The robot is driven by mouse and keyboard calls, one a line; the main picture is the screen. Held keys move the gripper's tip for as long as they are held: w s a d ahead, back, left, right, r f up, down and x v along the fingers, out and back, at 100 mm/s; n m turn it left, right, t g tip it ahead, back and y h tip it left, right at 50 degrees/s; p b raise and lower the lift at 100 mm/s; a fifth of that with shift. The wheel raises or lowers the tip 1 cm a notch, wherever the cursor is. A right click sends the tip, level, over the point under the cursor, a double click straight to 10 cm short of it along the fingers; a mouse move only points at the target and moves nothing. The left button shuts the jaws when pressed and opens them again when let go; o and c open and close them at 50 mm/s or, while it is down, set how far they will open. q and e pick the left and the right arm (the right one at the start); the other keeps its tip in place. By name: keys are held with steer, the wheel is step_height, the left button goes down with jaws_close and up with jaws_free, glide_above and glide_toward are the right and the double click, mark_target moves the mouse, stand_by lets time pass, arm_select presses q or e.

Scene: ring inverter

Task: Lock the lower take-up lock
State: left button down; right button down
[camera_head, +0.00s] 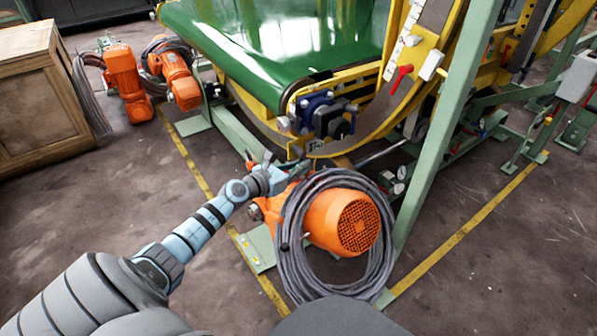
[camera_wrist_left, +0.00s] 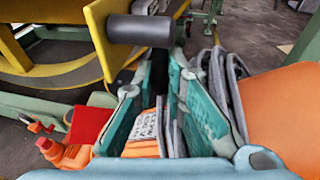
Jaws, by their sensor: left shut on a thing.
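A dark grey T-shaped handle (camera_wrist_left: 140,30), which looks like the lower take-up lock, stands in front of a yellow plate (camera_wrist_left: 102,38) in the left wrist view. My left gripper (camera_wrist_left: 158,82) has its teal fingers on both sides of the handle's dark stem and is shut on it. In the head view my left gripper (camera_head: 280,168) reaches in below the blue bearing block (camera_head: 318,112) at the end of the green belt (camera_head: 270,40). The handle is too small and covered to make out there. My right gripper is in neither view.
An orange motor (camera_head: 345,220) with coiled grey cable (camera_head: 290,240) sits close beside the gripper. A red lever (camera_head: 401,78) is higher on the yellow frame. A slanted green post (camera_head: 440,130) stands to the right. Open floor (camera_head: 480,290) lies at the lower right.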

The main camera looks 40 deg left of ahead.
arm_select(q)
steer(key=c, duration=1.6)
jaws_free()
steer(key=shift+c, duration=0.2)
steer(key=v, duration=1.2)
